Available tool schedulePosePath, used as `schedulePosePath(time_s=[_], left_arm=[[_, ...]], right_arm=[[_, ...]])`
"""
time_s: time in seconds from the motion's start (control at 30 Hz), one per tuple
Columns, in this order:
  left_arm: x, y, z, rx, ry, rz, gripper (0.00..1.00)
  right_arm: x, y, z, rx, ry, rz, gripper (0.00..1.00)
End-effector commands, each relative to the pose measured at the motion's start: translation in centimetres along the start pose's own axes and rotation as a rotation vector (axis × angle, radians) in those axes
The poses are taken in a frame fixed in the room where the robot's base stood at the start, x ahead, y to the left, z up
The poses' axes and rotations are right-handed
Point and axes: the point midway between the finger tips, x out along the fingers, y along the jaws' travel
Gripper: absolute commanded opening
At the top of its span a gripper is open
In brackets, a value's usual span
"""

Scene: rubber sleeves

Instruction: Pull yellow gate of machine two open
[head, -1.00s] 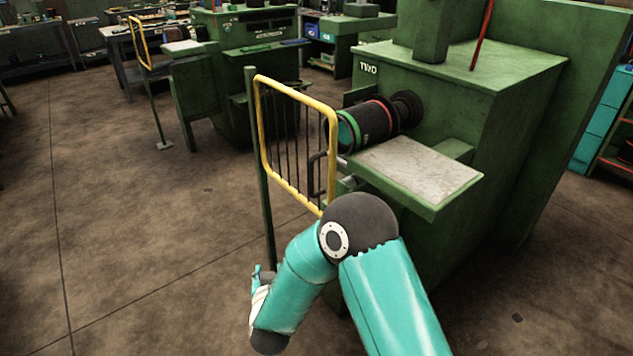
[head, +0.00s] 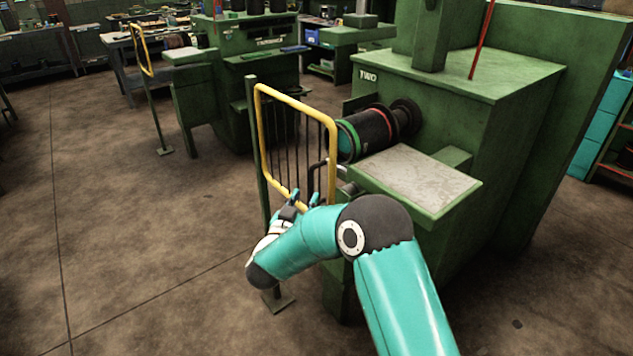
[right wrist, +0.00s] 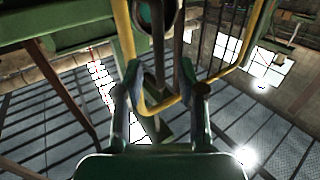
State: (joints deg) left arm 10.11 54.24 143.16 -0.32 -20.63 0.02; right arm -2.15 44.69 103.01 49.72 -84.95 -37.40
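The yellow gate (head: 333,150) of machine two (head: 520,130) is a yellow tube frame with dark upright bars, on a green post (head: 251,120). It stands in front of the dark cylinder with green and red rings. My right gripper (head: 303,198) is at the gate's lower edge, near the lower corner by the machine. In the right wrist view its two fingers (right wrist: 158,80) are apart, with the yellow tube's lower corner (right wrist: 152,107) seen between them. I cannot tell whether they touch it. My left gripper is not in view.
A pale-topped ledge (head: 410,178) of the machine juts out right beside my right arm. The post's foot (head: 277,300) is on the floor. Another green machine (head: 245,75) with a similar yellow gate (head: 142,50) stands behind. The brown floor (head: 130,230) to the left is clear.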

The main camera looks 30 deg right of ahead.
Motion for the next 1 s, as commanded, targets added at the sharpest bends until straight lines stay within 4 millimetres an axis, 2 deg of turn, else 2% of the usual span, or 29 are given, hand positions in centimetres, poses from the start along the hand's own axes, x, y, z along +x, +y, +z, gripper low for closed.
schedulePosePath(time_s=[0.1, 0.3, 0.47, 0.73, 0.97, 1.0], left_arm=[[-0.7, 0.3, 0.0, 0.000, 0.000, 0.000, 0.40], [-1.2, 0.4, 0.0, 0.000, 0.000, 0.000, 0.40], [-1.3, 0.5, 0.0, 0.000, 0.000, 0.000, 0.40], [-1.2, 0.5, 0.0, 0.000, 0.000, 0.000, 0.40], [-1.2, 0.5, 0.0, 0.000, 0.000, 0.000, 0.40], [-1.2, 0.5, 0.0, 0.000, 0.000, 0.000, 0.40]], right_arm=[[2.4, 0.1, -0.1, -0.001, 0.000, 0.004, 0.39], [5.0, 0.1, -0.1, 0.000, -0.001, 0.002, 0.39], [5.7, 0.1, 0.1, -0.002, -0.001, 0.000, 0.39], [5.8, 0.1, 0.1, -0.001, -0.001, 0.000, 0.39], [5.8, 0.1, 0.1, -0.001, -0.001, 0.001, 0.01], [5.8, 0.1, 0.1, -0.001, -0.001, 0.000, 0.00]])
